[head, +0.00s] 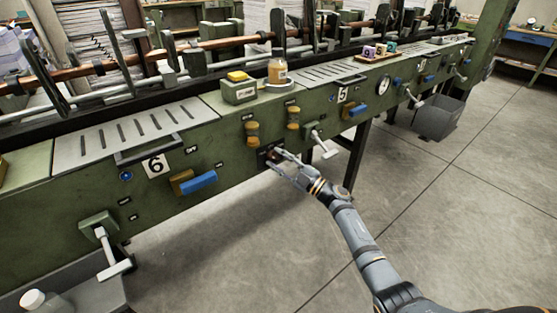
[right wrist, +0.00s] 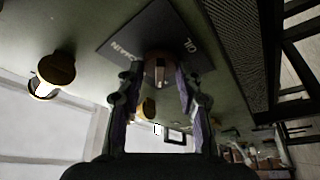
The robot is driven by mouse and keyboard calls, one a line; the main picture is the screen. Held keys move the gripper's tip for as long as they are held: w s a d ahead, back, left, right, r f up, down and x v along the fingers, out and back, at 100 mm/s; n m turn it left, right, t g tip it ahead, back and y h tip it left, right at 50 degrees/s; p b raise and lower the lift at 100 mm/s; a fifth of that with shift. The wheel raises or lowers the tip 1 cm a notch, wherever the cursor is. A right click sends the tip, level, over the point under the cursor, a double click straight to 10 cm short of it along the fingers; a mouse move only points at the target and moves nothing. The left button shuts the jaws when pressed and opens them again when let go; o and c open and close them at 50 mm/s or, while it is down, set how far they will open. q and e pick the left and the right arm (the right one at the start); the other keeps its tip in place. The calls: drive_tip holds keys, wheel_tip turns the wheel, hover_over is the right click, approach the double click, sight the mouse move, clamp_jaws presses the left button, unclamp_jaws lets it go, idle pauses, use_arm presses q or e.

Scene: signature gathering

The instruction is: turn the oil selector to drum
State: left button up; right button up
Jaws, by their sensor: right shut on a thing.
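The oil selector is a small reddish-brown knob (right wrist: 160,62) with a pale pointer strip, on a dark square plate (right wrist: 128,40). The plate carries white lettering; "OIL" reads at its right corner, and the word at its left edge is hard to read. My right gripper (right wrist: 158,78) is shut on the knob, one finger on each side. In the head view my right gripper (head: 275,161) reaches the selector's plate on the green machine's front (head: 233,166), mostly covering the knob. My left gripper is not in view.
Two yellow-brown knobs (head: 252,133) sit above the selector. A T-shaped lever (head: 322,144) sticks out just right of my gripper. A blue handle (head: 198,183) is to the left. Open concrete floor lies in front.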

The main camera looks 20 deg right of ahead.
idle(0.3)
drive_tip(key=o, duration=1.2)
drive_tip(key=shift+f, duration=0.1)
drive_tip(key=v, duration=1.2)
